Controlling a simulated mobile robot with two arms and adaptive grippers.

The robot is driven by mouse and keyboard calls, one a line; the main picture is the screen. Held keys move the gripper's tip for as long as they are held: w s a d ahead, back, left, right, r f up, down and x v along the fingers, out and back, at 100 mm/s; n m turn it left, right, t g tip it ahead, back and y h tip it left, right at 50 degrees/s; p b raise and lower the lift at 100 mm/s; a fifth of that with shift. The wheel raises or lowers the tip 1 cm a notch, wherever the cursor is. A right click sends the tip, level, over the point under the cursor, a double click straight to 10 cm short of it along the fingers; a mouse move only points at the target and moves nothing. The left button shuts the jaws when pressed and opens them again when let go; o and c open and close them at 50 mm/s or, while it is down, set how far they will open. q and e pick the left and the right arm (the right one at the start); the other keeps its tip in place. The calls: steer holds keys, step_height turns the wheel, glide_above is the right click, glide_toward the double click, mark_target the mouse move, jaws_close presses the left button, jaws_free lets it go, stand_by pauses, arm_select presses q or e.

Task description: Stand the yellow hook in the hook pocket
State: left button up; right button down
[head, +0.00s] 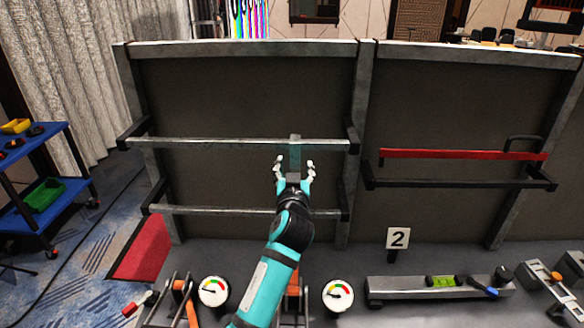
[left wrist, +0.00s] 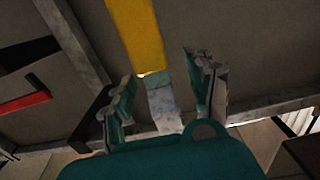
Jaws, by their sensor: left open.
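My left gripper (head: 294,168) is open in front of the left panel, between its two pale crossbars. In the left wrist view its two fingers (left wrist: 162,85) stand apart with nothing gripped. A flat yellow bar (left wrist: 138,35), which looks like part of the yellow hook, shows beyond the fingers there, running out of the top edge. A pale strip (left wrist: 162,104) continues from its end, seen in the gap between the fingers. I cannot make out the yellow bar in the head view, nor identify the hook pocket. My right gripper is out of view.
The upper crossbar (head: 220,142) and lower crossbar (head: 210,210) span the left panel. The right panel has a red bar (head: 460,154) and a dark rail (head: 455,184). A blue cart (head: 50,200) is left.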

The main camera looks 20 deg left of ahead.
arm_select(q)
steer(key=shift+w, duration=0.25)
steer(key=shift+r, duration=0.15)
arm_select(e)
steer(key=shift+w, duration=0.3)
arm_select(q)
steer(key=shift+s, duration=0.15)
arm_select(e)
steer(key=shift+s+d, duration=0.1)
arm_select(q)
steer(key=shift+d, duration=0.1)
jaws_close()
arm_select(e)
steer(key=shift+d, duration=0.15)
arm_select(q)
steer(key=shift+w, duration=0.2)
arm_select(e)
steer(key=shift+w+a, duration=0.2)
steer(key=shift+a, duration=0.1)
arm_select(q)
steer(key=shift+f, duration=0.2)
steer(key=shift+s, duration=0.15)
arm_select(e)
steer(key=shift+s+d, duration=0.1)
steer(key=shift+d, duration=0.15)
